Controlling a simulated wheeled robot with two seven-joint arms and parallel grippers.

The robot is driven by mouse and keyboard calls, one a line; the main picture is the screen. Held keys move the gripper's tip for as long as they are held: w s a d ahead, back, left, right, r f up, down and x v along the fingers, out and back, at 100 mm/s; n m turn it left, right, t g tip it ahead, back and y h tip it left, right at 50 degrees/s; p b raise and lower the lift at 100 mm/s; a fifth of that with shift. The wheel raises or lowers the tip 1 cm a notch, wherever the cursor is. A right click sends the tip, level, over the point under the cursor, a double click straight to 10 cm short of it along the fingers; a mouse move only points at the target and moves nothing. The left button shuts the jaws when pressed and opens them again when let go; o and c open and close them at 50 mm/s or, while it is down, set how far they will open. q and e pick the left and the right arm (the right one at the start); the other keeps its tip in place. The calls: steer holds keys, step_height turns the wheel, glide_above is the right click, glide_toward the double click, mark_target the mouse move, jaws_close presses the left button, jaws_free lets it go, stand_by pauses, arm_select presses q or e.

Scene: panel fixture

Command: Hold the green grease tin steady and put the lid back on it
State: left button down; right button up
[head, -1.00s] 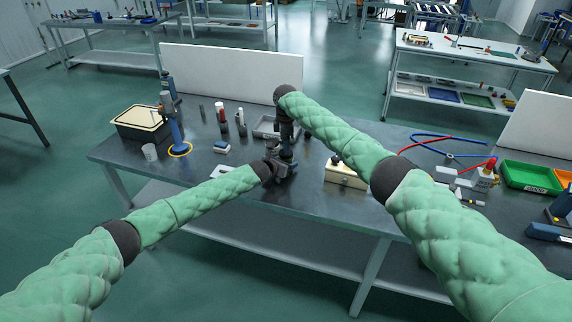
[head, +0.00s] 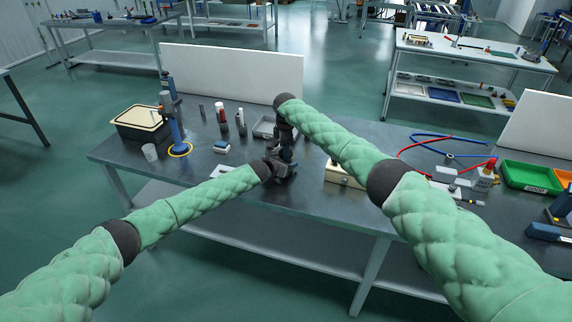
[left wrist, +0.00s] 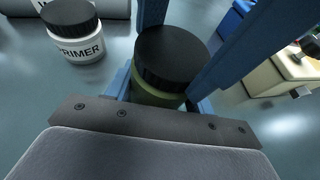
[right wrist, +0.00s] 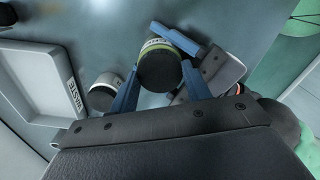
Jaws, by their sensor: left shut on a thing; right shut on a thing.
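The green grease tin (left wrist: 152,95) stands upright between the blue fingers of my left gripper (left wrist: 185,75), which is shut on it. The black lid (left wrist: 172,55) sits over the tin's mouth and looks level; I cannot tell whether it is fully seated. In the right wrist view the lid (right wrist: 160,72) is between the fingers of my right gripper (right wrist: 158,62), shut on it from above. A green band of the tin (right wrist: 170,40) shows beyond it. In the head view my left gripper (head: 279,165) and right gripper (head: 286,137) meet and hide the tin.
A primer jar (left wrist: 78,40) with a dark lid stands close by. A grey waste tray (right wrist: 45,85) lies behind it. A cream box (head: 340,175) is right of the grippers. A blue stand (head: 174,125) and cream-topped bin (head: 140,122) are at left. The table's front left is clear.

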steer(key=shift+w+d+m, duration=0.1)
steer(key=shift+m, duration=1.5)
steer(key=o, duration=1.1)
steer(key=shift+a+r, duration=0.2)
steer(key=shift+r, duration=2.1)
steer(key=shift+d, duration=0.1)
steer(key=shift+c, duration=0.3)
